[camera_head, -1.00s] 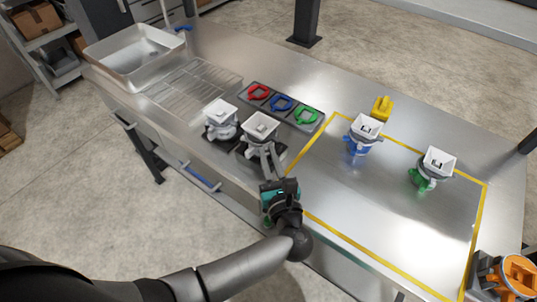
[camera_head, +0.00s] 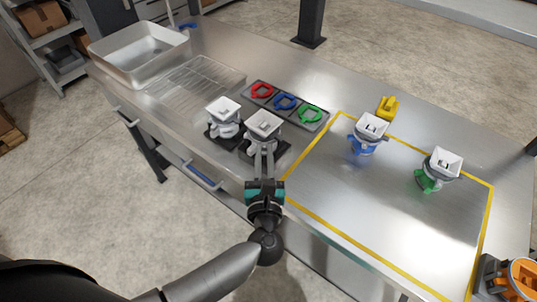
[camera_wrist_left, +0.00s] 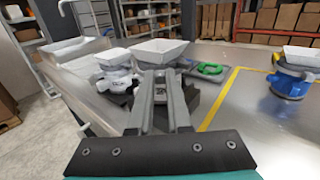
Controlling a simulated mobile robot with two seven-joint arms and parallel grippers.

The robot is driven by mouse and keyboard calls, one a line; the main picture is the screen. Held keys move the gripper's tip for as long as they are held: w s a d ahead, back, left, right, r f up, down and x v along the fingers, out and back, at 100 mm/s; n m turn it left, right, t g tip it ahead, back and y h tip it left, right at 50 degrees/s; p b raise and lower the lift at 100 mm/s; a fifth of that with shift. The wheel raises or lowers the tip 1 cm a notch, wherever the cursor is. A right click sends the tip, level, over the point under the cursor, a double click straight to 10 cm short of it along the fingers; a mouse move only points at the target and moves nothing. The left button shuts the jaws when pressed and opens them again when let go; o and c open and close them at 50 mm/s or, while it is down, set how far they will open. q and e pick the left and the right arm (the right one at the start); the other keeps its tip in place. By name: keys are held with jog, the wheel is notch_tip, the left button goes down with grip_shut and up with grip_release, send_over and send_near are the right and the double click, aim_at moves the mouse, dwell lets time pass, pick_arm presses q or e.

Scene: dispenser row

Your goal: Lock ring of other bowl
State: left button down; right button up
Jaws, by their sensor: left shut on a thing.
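Two white square-topped bowls stand side by side on black bases: the left bowl (camera_head: 223,108) and the right bowl (camera_head: 264,122). In the left wrist view, the right bowl (camera_wrist_left: 160,47) is straight ahead, and the left bowl (camera_wrist_left: 108,57) is left of it. My left gripper (camera_head: 264,150) is at the front of the right bowl, just below its top. Its fingers (camera_wrist_left: 160,82) are shut on the bowl's ring, most likely at its handle. The ring itself is mostly hidden by the fingers.
A tray holds red (camera_head: 262,91), blue (camera_head: 286,102) and green (camera_head: 311,115) rings behind the bowls. Bowls with blue (camera_head: 370,132) and green (camera_head: 440,167) parts stand around the yellow-taped area. A yellow piece (camera_head: 388,108) sits behind. A metal basin (camera_head: 137,48) is far left.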

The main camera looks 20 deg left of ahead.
pick_arm(q)
jog(key=shift+s+a+m+h, duration=0.2)
jog(key=shift+a+m+h, duration=0.55)
jog(key=shift+h, duration=0.35)
jog(key=shift+a+f+m+t+h+b, duration=0.1)
jog(key=shift+a+m+t+h+b, duration=0.15)
jog(key=shift+m+h+b, duration=0.3)
jog(key=shift+a+m+t+h+b, duration=0.2)
jog(key=shift+m+h, duration=0.1)
jog(key=shift+h, duration=0.35)
jog(key=a+m+h+b, duration=0.1)
jog(key=h+b, duration=0.1)
jog(key=shift+m+h, duration=0.3)
jog(key=shift+h, duration=0.1)
jog(key=shift+w+a+m+g+h+b, duration=0.1)
jog(key=shift+a+m+g+h+b, duration=0.15)
jog(key=shift+h+b, duration=0.2)
jog(key=shift+a+m+h+b, duration=0.15)
jog(key=shift+m+h+b, duration=0.2)
jog(key=shift+h, duration=0.2)
jog(key=c, duration=0.8)
grip_release()
jog(key=shift+c, duration=0.2)
